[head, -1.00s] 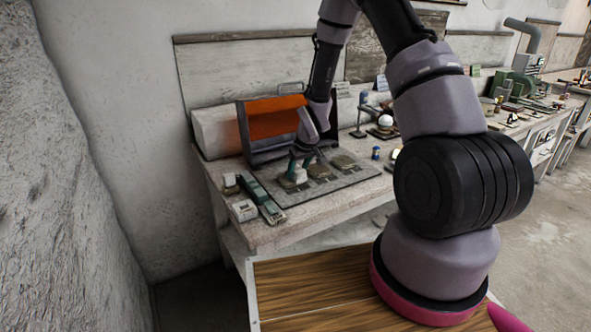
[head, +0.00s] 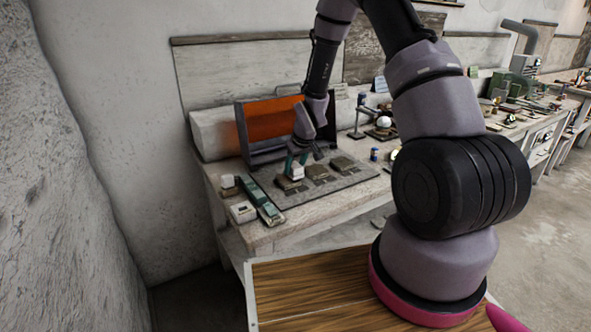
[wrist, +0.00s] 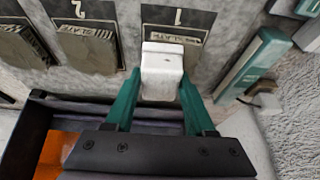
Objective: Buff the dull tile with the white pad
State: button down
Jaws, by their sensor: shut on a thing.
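My gripper (wrist: 160,92) has teal fingers and is shut on the white pad (wrist: 162,65). In the head view, my gripper (head: 299,162) and the white pad (head: 297,173) are over the left tile (head: 286,184) on the grey board. In the wrist view, the pad hides most of what lies at the place marked 1. The middle tile (wrist: 88,45), by the mark 2, and another tile (wrist: 22,47) beside it look dark and brownish. I cannot tell whether the pad touches the left tile, nor which tile is dull.
An open rack with an orange panel (head: 272,122) stands behind the grey board (head: 345,181). A long green-and-grey tool (wrist: 252,62) lies beside the board. A small blue can (head: 374,154) stands to the right.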

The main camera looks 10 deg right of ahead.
aim_at(282, 177)
jog(key=shift+s+a+f, duration=0.1)
jog(key=shift+s+a, duration=0.15)
jog(key=shift+a, duration=0.55)
jog(key=shift+s+a+f, duration=0.1)
jog(key=shift+s+a, duration=0.15)
jog(key=shift+a, duration=0.5)
jog(key=shift+f, duration=0.6)
jog(key=shift+w+a, duration=0.3)
jog(key=shift+w, duration=0.55)
jog(key=shift+s+d+f, duration=0.1)
jog(key=shift+s+d, duration=0.2)
jog(key=shift+s, duration=0.6)
jog(key=shift+s+d, duration=0.25)
jog(key=shift+s, duration=0.6)
jog(key=shift+w+a, duration=0.3)
jog(key=shift+w, duration=0.6)
jog(key=shift+w+a, duration=0.25)
jog(key=shift+w, duration=0.65)
